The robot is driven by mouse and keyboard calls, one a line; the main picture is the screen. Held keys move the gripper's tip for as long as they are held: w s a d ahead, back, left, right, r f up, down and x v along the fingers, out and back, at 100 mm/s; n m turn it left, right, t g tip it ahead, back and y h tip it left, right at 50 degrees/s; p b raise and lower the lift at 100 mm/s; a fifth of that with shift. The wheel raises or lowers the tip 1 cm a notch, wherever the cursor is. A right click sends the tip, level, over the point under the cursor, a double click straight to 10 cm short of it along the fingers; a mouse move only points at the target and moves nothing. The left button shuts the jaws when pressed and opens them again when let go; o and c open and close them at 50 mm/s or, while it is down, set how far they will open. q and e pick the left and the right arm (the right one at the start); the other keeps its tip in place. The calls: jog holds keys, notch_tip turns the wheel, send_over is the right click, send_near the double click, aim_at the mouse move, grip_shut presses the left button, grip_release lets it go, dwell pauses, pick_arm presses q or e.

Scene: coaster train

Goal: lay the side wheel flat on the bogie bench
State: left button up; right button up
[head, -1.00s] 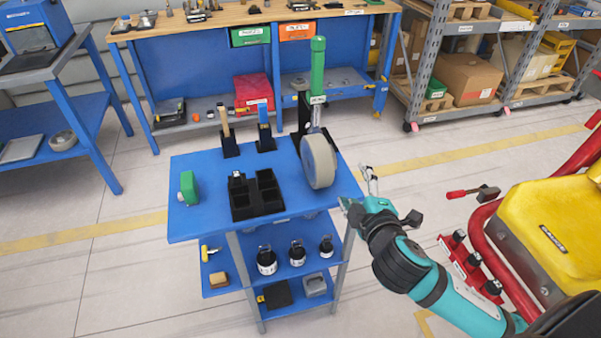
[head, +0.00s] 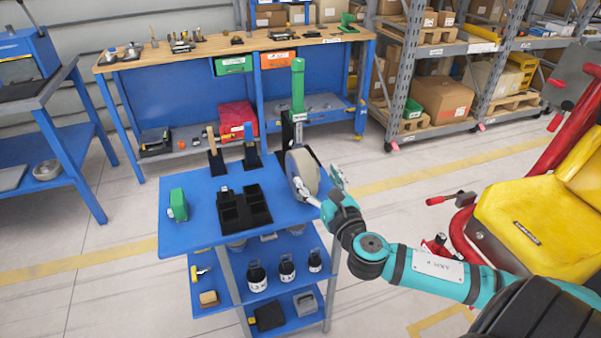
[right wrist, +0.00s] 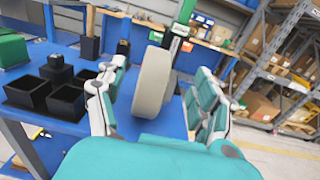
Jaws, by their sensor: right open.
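The side wheel (head: 303,172) is a grey disc standing on edge at the right side of the blue bench top (head: 195,220), below a stand with a green upright (head: 297,85). Whether it hangs or rests on the top cannot be told. My right gripper (head: 320,192) is at the bench's right edge, right by the wheel. In the right wrist view the wheel (right wrist: 152,83) shows between the two spread fingers of the right gripper (right wrist: 160,100), nearer the left finger. The gripper is open. My left gripper is not in view.
Black bins (head: 243,208), a green block (head: 178,204) and two tool holders (head: 250,156) stand on the bench. A yellow seat with red rails (head: 535,205) is at the right. A long workbench (head: 225,48) stands behind.

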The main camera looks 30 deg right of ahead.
aim_at(301, 153)
jog(key=x, duration=0.5)
jog(key=shift+w+p, duration=0.15)
jog(key=shift+p, duration=0.15)
jog(key=p+x, duration=0.1)
jog(key=x, duration=0.3)
jog(key=shift+w, duration=0.75)
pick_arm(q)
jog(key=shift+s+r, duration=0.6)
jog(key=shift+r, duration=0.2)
pick_arm(e)
jog(key=shift+d, duration=0.1)
jog(key=shift+s, duration=0.1)
jog(key=shift+c, duration=0.2)
grip_shut()
jog(key=shift+r, duration=0.45)
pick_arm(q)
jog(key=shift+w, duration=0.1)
pick_arm(e)
jog(key=shift+w+d+f, duration=0.1)
jog(key=shift+w, duration=0.1)
